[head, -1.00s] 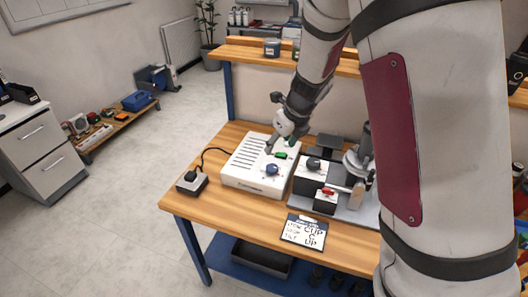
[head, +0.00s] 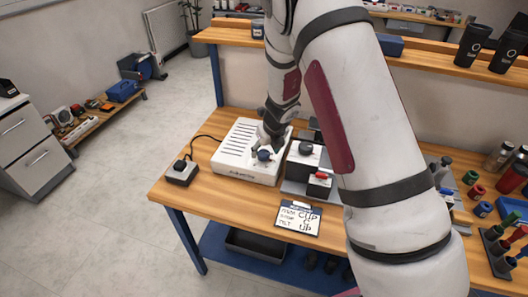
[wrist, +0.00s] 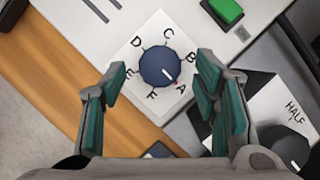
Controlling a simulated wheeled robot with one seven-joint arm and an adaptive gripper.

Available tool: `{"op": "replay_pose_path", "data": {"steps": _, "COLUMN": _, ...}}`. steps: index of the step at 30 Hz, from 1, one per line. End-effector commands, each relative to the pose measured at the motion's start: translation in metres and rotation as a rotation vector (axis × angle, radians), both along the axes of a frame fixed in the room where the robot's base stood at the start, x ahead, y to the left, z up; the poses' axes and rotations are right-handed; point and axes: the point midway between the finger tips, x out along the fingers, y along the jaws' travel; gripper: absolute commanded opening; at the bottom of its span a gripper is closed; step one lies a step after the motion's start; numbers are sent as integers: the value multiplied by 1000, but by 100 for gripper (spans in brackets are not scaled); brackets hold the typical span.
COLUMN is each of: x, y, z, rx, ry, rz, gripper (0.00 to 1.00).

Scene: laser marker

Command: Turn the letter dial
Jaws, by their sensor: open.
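The letter dial (wrist: 158,64) is a round dark blue knob on a white plate marked A to F. Its white pointer line aims at the A, at lower right in the wrist view. It sits on the white machine box (head: 235,157), and the dial shows in the head view (head: 264,155). My gripper (wrist: 161,74) is open, with one green-padded finger to the left of the dial and one to the right; gaps show on both sides. In the head view my gripper (head: 265,147) is right at the dial, its fingers small and partly merged with it.
A green button (wrist: 226,11) lies beyond the dial. A block with a dark knob marked HALF (wrist: 285,148) stands close at right. A sign (head: 298,218) reading CUP, C, UP lies at the table's front. A small black-topped box (head: 181,172) stands at left.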

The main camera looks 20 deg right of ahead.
Motion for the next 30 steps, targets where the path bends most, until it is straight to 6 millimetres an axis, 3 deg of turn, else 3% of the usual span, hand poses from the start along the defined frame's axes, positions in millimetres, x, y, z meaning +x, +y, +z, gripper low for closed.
{"op": "replay_pose_path", "data": {"steps": 6, "x": 6, "y": 1, "z": -16, "rx": 0, "ry": 0, "rz": -1, "gripper": 55}}
{"op": "replay_pose_path", "data": {"steps": 15, "x": 7, "y": 1, "z": -17, "rx": 0, "ry": 0, "rz": -1, "gripper": 55}}
{"op": "replay_pose_path", "data": {"steps": 22, "x": 7, "y": 1, "z": -17, "rx": 0, "ry": 0, "rz": 0, "gripper": 8}}
{"op": "replay_pose_path", "data": {"steps": 30, "x": 7, "y": 1, "z": -17, "rx": -1, "ry": 0, "rz": 15, "gripper": 8}}
